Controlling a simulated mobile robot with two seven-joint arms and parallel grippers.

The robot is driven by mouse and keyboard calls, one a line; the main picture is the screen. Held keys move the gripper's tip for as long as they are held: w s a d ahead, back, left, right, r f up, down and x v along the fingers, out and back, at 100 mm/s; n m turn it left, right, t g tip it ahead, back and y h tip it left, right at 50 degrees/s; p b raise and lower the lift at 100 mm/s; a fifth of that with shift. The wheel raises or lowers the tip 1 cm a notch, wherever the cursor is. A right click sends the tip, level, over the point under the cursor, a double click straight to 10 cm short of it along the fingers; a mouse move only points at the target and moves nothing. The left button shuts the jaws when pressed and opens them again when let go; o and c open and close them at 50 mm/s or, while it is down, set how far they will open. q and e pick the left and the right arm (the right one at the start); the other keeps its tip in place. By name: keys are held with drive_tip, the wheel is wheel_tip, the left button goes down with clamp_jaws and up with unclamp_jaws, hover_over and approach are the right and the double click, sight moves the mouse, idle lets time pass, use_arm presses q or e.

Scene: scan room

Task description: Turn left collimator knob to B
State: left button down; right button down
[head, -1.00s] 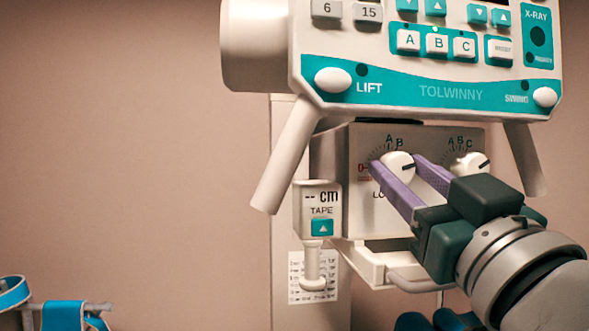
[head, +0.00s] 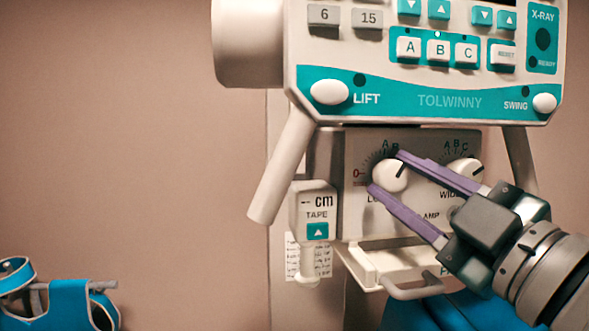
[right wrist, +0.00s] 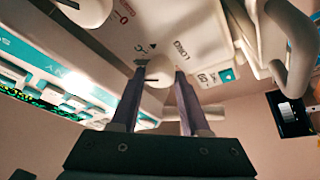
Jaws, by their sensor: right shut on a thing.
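The left collimator knob (head: 387,177) is a round white knob on the panel under the console. The letters A and B stand above it, and a red 0 is at its left. My right gripper (head: 386,172) is shut on this knob, one purple finger at its upper right and one at its lower left. A dark mark shows at the knob's right edge, but the upper finger is close and the exact setting is hard to read. The right wrist view also shows the knob (right wrist: 158,72) between the fingertips. My left gripper is not in view.
A second white knob (head: 465,172) sits just right, partly behind my upper finger. The console (head: 430,100) with buttons overhangs the panel. A tape unit (head: 315,210) hangs at left, and a handle (head: 415,290) juts out below. Blue straps (head: 70,303) lie far left.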

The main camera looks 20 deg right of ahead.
drive_tip(key=shift+d+f, duration=0.1)
idle(0.4)
drive_tip(key=shift+c, duration=2)
unclamp_jaws()
drive_tip(key=shift+s, duration=0.2)
drive_tip(key=b+v, duration=0.5)
drive_tip(key=v, duration=0.4)
drive_tip(key=shift+s, duration=0.25)
